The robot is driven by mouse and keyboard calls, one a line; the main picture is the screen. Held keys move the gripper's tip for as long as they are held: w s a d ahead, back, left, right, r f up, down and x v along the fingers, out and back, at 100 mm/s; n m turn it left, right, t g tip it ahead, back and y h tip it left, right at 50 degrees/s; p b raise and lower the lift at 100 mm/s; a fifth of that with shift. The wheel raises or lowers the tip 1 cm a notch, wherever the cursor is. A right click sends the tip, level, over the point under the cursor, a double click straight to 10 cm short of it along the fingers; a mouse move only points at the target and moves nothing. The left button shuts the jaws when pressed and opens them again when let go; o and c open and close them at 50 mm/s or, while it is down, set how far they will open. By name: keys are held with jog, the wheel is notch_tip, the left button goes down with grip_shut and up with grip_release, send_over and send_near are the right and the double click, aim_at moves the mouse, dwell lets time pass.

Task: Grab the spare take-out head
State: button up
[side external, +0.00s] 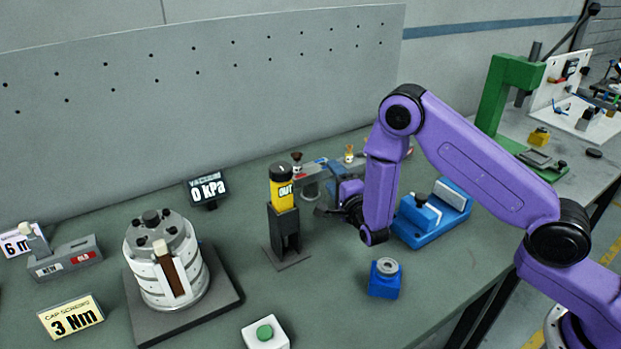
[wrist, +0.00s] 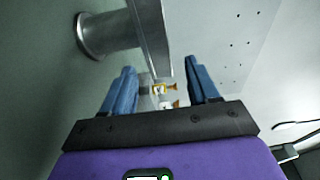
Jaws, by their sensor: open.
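A grey rack bar (side external: 322,168) with blue and red marks stands on a post behind the OUT stand. Two small heads stand on it, a dark-topped one (side external: 297,161) and a tan-yellow one (side external: 349,153); I cannot tell which is the spare take-out head.
A yellow OUT cylinder (side external: 283,187) sits on a black stand (side external: 286,240), left of my gripper. A blue fixture (side external: 436,214) and a small blue block (side external: 385,279) are to the right. The white ringed magazine (side external: 165,260) stands left. Bench between magazine and stand is clear.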

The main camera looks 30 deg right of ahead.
aim_at(329, 174)
jog(key=shift+w+d, duration=0.2)
jog(key=shift+w, duration=0.65)
jog(key=shift+w+d, duration=0.15)
jog(key=shift+w, duration=0.7)
grip_shut()
jog(key=shift+r, duration=0.1)
jog(key=shift+r, duration=0.1)
jog(key=shift+r, duration=0.25)
notch_tip(329, 174, up, 3)
jog(key=shift+s+f, duration=0.1)
jog(key=shift+s, duration=0.05)
jog(key=s+d+r, duration=0.2)
jog(key=s+r, duration=0.7)
jog(key=s, duration=0.4)
jog(key=shift+s+r, duration=0.2)
jog(key=shift+s, duration=0.05)
